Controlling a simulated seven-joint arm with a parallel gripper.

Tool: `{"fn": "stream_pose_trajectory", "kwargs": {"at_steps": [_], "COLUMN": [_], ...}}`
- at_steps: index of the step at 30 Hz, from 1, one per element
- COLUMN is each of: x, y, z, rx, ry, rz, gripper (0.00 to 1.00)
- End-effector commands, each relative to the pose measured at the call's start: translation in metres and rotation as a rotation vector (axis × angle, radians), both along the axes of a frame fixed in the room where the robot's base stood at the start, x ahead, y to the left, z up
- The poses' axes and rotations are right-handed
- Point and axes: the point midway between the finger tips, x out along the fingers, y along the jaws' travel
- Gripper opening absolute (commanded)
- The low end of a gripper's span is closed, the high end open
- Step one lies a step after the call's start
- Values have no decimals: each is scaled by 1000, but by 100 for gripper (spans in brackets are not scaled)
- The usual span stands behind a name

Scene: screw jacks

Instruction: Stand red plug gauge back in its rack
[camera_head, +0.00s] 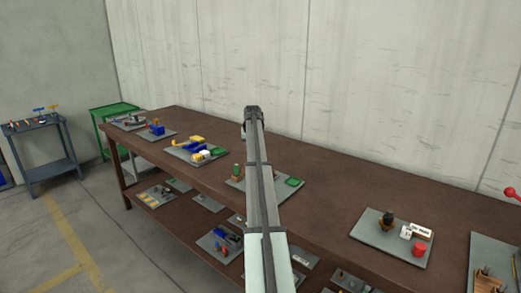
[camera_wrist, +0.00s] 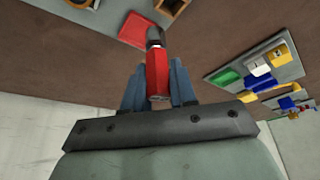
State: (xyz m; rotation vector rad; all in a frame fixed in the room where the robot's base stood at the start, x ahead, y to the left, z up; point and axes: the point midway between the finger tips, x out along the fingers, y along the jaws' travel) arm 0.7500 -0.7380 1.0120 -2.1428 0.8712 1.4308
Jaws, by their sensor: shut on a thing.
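The red plug gauge (camera_wrist: 157,76) is between the two blue-grey fingers of my gripper (camera_wrist: 159,88) in the wrist view. Its grey metal end (camera_wrist: 155,36) points away from the palm, toward the bench. My gripper is shut on the red handle and holds it above the bench, apart from the mat. A wooden block with a dark opening (camera_wrist: 173,7) shows in part at the top edge and may be the rack. A red pad (camera_wrist: 133,28) lies beside it on a grey mat (camera_wrist: 77,11). In the head view my arm hides the gauge and fingers.
In the head view a green piece (camera_head: 237,168) and a green pad (camera_head: 294,181) flank my arm on the brown bench (camera_head: 330,206). Another mat (camera_head: 372,233) with small objects lies right. A wall stands behind.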

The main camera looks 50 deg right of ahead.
Motion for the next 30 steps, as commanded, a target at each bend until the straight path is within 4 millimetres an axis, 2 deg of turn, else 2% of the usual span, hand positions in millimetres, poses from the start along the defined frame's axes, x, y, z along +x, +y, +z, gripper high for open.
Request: {"fn": "stream_pose_trajectory", "kwargs": {"at_steps": [7,15,22,30], "x": [19,24,23,23], "y": [9,21,22,23], "z": [4,6,5,5], "rx": [0,0,-1,0], "ry": [-1,-2,-1,0], "rz": [296,620,754,775], "gripper": [0,0,0,0]}}
